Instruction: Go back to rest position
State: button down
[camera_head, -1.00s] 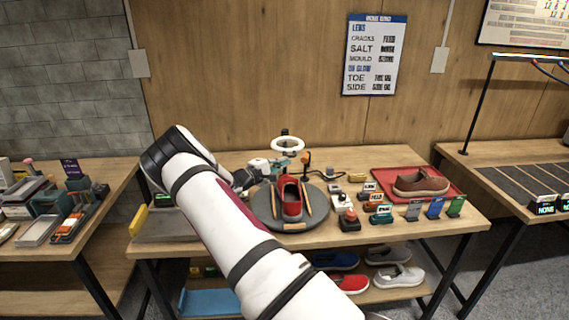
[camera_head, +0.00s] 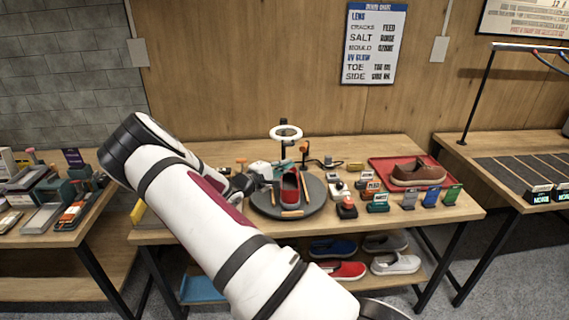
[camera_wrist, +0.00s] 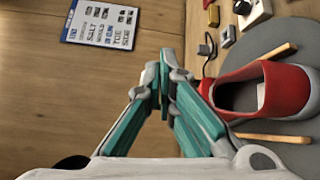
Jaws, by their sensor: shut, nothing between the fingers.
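My gripper (camera_wrist: 163,85) is shut and empty in the wrist view, its teal fingers meeting at the tips. A red sneaker (camera_head: 290,187) stands on the turntable. In the wrist view the red sneaker (camera_wrist: 284,88) is just right of the fingers and appears apart from them.
A white ring light (camera_head: 285,133) stands behind the turntable. Small labelled blocks and a red button (camera_head: 347,203) are to its right. A brown shoe (camera_head: 418,173) lies on a red tray (camera_head: 381,179). More shoes are on the lower shelf.

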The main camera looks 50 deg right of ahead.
dwell(0.4)
jog(key=s+a+r+m+t+y, duration=0.1)
jog(key=s+a+r+y, duration=0.4)
jog(key=a, duration=0.8)
jog(key=s+a+r+t+y+b, duration=0.1)
jog(key=s+a+r+t+y, duration=0.1)
jog(key=s+a+r+y, duration=0.4)
jog(key=s+a+r+m+t+y, duration=0.1)
jog(key=s+a+r+t+y, duration=0.1)
jog(key=s+a+r+y, duration=0.4)
jog(key=s+a+r, duration=0.2)
jog(key=s+a, duration=0.2)
jog(key=a, duration=0.3)
jog(key=s+a+r, duration=0.2)
jog(key=s+a, duration=0.3)
jog(key=a, duration=0.2)
jog(key=shift+a+r+m+b, duration=0.3)
jog(key=shift+r+b, duration=0.05)
jog(key=shift+s+d, duration=0.1)
